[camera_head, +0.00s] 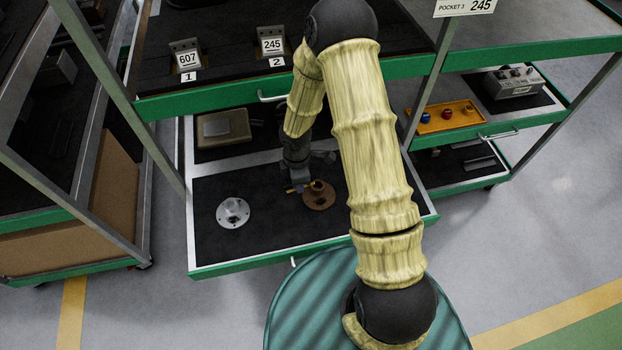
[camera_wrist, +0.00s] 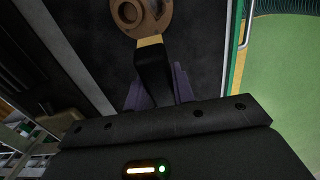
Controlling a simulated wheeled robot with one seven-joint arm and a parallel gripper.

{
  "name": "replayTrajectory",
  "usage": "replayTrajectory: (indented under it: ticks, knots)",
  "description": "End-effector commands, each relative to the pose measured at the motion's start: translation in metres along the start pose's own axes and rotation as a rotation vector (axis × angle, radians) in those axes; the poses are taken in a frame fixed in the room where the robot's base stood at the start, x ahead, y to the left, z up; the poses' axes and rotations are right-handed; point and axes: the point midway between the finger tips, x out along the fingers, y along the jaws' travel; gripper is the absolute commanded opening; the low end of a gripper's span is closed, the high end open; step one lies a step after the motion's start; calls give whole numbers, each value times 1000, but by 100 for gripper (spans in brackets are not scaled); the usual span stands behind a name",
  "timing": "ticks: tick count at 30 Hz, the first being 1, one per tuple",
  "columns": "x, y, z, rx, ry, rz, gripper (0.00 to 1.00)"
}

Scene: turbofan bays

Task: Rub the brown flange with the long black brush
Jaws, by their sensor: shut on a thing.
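The brown flange (camera_head: 319,199) lies on the dark mat of the open lower drawer, right of a silver flange (camera_head: 233,212). In the wrist view the brown flange (camera_wrist: 151,13) is at the top, partly cut off by the frame. My gripper (camera_head: 298,184) is low over the drawer, at the left side of the brown flange. In the wrist view my gripper (camera_wrist: 157,88) is shut on the long black brush (camera_wrist: 153,72). The brush's tan bristle end (camera_wrist: 149,41) points at the flange and meets its near edge in the picture. I cannot tell whether they touch.
A tan case (camera_head: 222,128) sits behind in the same unit. The shelf above carries stands labelled 607 (camera_head: 187,59) and 245 (camera_head: 271,44). To the right are a yellow tray (camera_head: 445,117) with small coloured parts and a grey box (camera_head: 513,83). The drawer's front mat is clear.

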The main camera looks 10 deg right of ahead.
Motion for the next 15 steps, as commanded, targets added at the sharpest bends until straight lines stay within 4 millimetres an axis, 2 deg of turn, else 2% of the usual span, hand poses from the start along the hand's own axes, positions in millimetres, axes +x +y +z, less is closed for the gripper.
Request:
replayTrajectory:
  ticks: [15]
  knots:
    - [20,20,44,1066,-1,1,0]
